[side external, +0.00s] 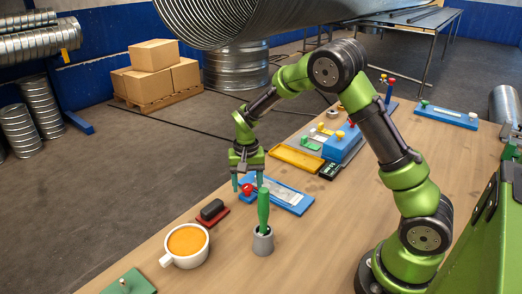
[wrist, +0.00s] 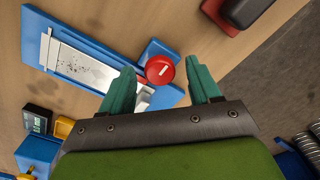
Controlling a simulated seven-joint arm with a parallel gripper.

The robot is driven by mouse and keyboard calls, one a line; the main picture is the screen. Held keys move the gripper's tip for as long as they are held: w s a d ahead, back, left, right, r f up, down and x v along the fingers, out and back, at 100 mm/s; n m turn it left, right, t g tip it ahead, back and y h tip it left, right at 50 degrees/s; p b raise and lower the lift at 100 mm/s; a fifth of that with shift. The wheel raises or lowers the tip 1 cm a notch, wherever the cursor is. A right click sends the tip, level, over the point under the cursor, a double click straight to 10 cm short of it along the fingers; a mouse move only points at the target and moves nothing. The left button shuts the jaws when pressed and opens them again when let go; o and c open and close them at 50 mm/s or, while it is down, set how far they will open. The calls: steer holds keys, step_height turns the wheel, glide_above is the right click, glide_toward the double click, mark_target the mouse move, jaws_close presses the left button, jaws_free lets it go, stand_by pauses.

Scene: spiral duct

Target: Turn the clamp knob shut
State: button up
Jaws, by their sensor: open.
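The red clamp knob (wrist: 160,69) is round with a short white line on its top. It sits at one end of a blue fixture (side external: 287,197) with a pale metal plate, lying on the wooden bench. The fixture's plate also shows in the wrist view (wrist: 85,68). My gripper (side external: 248,187) is open with its teal fingers pointing down over the knob. In the wrist view the knob shows between the two fingertips, with a gap on either side. I cannot tell whether the tips are level with the knob.
A black block on a red base (side external: 212,211), a cup of orange liquid (side external: 186,242) and a grey holder with a green-handled tool (side external: 263,240) stand close by, toward the front. A yellow tray (side external: 298,157) and a small black display (side external: 329,172) lie behind.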

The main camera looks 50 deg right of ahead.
mark_target(249, 188)
step_height(249, 188, up, 17)
stand_by(0.5)
steer(key=shift+w, duration=0.1)
steer(key=s+a+r+n+t+y, duration=0.1)
steer(key=s+a+r+n+t, duration=0.1)
steer(key=s, duration=0.8)
steer(key=s+a+r+n+t+y, duration=0.1)
steer(key=s+a+t, duration=0.4)
steer(key=s, duration=0.6)
steer(key=shift+a+r+n, duration=0.15)
steer(key=shift+r+n, duration=0.45)
steer(key=shift+n, duration=0.4)
